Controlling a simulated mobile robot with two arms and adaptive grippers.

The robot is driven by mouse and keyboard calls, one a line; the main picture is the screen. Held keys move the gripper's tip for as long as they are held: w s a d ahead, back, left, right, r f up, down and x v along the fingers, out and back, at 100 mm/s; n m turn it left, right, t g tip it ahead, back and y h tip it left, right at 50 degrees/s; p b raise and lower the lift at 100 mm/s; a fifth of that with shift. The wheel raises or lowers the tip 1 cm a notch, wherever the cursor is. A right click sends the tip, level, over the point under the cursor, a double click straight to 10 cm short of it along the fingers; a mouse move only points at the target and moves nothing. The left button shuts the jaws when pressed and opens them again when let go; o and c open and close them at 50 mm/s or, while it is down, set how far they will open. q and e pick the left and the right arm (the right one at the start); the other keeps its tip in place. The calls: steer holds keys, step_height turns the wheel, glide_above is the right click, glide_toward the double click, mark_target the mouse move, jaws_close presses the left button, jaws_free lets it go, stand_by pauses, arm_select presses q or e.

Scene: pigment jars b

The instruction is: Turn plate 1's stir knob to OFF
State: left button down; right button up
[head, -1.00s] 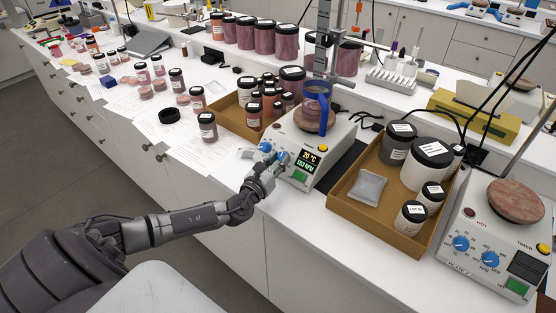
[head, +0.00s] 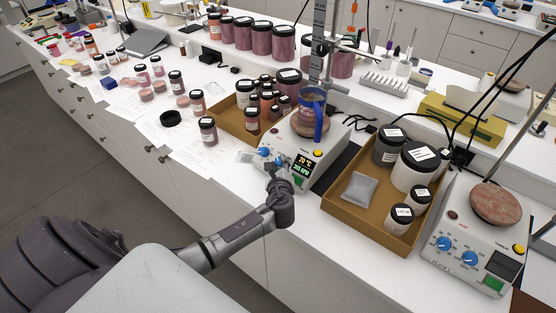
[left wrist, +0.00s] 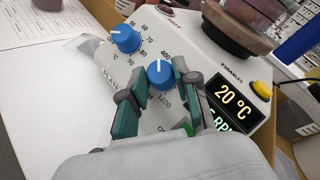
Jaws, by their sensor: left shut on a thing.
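Plate 1 (head: 318,158) is the white hotplate in the middle of the bench, with a blue-handled beaker (head: 312,103) on its round top. In the left wrist view its stir knob (left wrist: 160,73) is blue, with its white mark pointing up toward the 400 side of the scale. My left gripper (head: 277,170) is at plate 1's front panel; in the wrist view its teal-padded fingers (left wrist: 159,80) are shut on the stir knob from both sides. The other blue knob (left wrist: 126,38) is up-left, clear of the fingers. The display (left wrist: 234,100) reads 20 °C; the RPM line is partly hidden.
A cardboard tray of jars (head: 385,225) stands right of plate 1, and a second hotplate (head: 480,240) beyond it. Another tray of jars (head: 235,125) is behind-left. Papers (head: 205,150) and small jars cover the bench to the left.

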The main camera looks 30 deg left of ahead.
arm_select(q)
steer(key=n+g+p, duration=0.2)
steer(key=n, duration=0.1)
steer(key=n+g+y, duration=0.1)
steer(key=n, duration=0.1)
steer(key=shift+w+d+r+g+p, duration=0.15)
steer(key=shift+w+r+g+p, duration=0.05)
steer(key=shift+r+g+p, duration=0.2)
steer(key=n+g+p, duration=0.1)
steer(key=n+g, duration=0.1)
steer(key=shift+w+n, duration=0.15)
steer(key=shift+n, duration=0.15)
steer(key=shift+w+r+n+g+h+p, duration=0.1)
steer(key=shift+n+g+h+p, duration=0.45)
steer(key=shift+n+g, duration=0.5)
steer(key=shift+w+a+n+g+h, duration=0.15)
steer(key=shift+n+g+h, duration=0.5)
steer(key=shift+n, duration=0.45)
steer(key=shift+a+n+g+h, duration=0.1)
steer(key=shift+n+g+h, duration=0.45)
steer(key=shift+n, duration=0.5)
steer(key=c, duration=0.8)
jaws_free()
steer(key=shift+r, duration=0.1)
steer(key=shift+c, duration=0.2)
steer(key=shift+r, duration=0.1)
